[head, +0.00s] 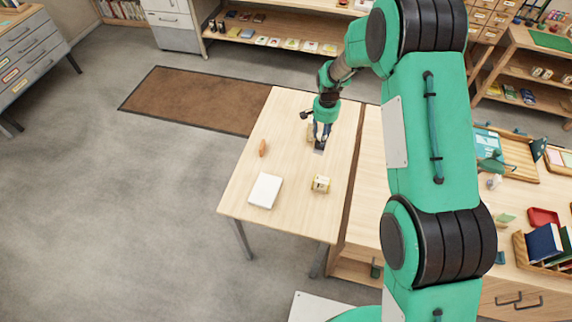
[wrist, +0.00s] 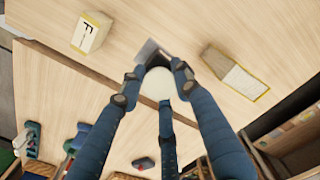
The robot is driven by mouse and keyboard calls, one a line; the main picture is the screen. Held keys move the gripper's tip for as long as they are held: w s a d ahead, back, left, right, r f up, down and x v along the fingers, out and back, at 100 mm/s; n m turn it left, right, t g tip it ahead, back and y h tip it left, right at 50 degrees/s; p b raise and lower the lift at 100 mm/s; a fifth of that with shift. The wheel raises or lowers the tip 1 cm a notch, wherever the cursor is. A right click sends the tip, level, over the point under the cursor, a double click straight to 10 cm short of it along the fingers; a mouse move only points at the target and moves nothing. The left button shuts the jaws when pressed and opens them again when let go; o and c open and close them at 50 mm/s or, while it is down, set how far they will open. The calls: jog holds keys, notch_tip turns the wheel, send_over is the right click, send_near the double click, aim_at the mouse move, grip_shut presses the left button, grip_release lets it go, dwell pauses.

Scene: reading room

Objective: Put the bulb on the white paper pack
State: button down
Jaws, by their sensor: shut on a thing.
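The white paper pack (head: 265,190) lies flat near the front left of the pale wooden table; the wrist view does not show it. My gripper (head: 320,138) is over the far right part of the table, behind and to the right of the pack. In the wrist view its blue fingers (wrist: 156,76) are closed around a rounded white thing (wrist: 160,88), which looks like the bulb. The fingers hide part of it. A flat grey piece (wrist: 149,51) shows just beyond the fingertips; I cannot tell whether it is held or lies on the table.
A cream block with a printed mark (head: 320,184) stands right of the pack. An orange object (head: 262,148) lies behind the pack. The tabletop between gripper and pack is mostly clear. A cluttered counter (head: 508,268) is at right.

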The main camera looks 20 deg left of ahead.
jog(key=shift+s+a, duration=0.3)
jog(key=shift+s, duration=0.15)
jog(key=s+a+f, duration=0.1)
jog(key=s+a, duration=0.2)
jog(key=s, duration=1.3)
jog(key=s+a+f+n, duration=0.1)
jog(key=s+a, duration=0.3)
jog(key=s, duration=1.3)
send_over(265, 189)
jog(key=shift+f+p, duration=0.35)
jog(key=shift+f, duration=0.45)
jog(key=shift+f, duration=0.1)
jog(key=shift+f, duration=1.65)
jog(key=shift+f, duration=0.2)
